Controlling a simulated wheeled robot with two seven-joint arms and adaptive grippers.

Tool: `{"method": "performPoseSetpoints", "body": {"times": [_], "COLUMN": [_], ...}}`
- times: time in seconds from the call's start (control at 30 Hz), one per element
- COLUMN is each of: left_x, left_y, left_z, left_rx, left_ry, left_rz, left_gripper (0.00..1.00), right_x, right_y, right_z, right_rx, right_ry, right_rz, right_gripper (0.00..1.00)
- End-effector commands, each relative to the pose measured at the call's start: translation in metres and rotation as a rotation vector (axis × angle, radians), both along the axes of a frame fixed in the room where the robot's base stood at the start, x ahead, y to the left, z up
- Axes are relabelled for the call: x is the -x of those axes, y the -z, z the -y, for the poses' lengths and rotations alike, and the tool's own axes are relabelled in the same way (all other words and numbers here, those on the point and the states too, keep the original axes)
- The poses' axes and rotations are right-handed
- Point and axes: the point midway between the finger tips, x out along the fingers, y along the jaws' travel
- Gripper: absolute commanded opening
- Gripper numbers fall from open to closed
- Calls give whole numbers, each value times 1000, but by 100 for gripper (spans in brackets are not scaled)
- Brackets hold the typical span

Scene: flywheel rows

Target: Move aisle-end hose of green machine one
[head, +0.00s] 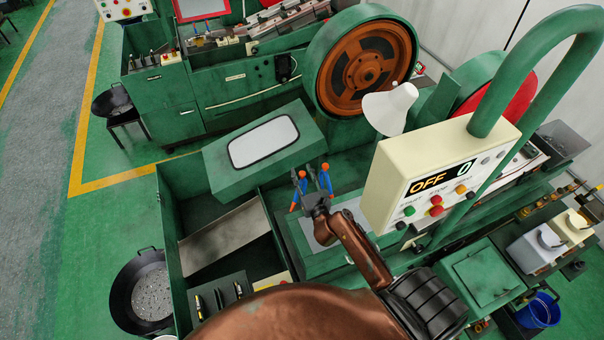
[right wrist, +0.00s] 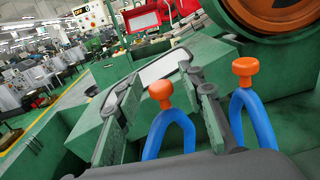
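Two blue hoses with orange ends stand side by side on the green machine. The aisle-side hose (head: 297,193) is the left one in the head view, and the other hose (head: 326,183) is just to its right. My right gripper (head: 305,178) is open at the hoses. In the right wrist view, the orange end of the left hose (right wrist: 160,91) shows between the spread fingers (right wrist: 160,76), and the other hose (right wrist: 256,119) is outside the right finger. I cannot tell whether a finger touches either hose. My left gripper is not in view.
A cream control box (head: 438,160) reading OFF hangs from a green pipe right of my right gripper. A white lamp shade (head: 390,108) and a large flywheel (head: 366,68) stand beyond. A black wok (head: 150,298) and the open aisle (head: 40,170) lie left.

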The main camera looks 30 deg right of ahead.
Motion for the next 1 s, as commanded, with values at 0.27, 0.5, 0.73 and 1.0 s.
{"method": "performPoseSetpoints", "body": {"times": [0.27,0.5,0.73,1.0], "left_x": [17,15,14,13], "left_y": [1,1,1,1], "left_z": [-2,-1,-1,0], "left_rx": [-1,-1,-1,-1], "left_ry": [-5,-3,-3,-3], "left_rz": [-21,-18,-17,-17], "left_gripper": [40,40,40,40], "right_x": [5,44,89,114], "right_y": [0,1,1,0], "right_z": [-1,-11,-23,-30], "right_rx": [0,0,-1,0], "right_ry": [-1,0,1,-1], "right_rz": [-1,-2,-2,0], "right_gripper": [36,36,36,36]}}
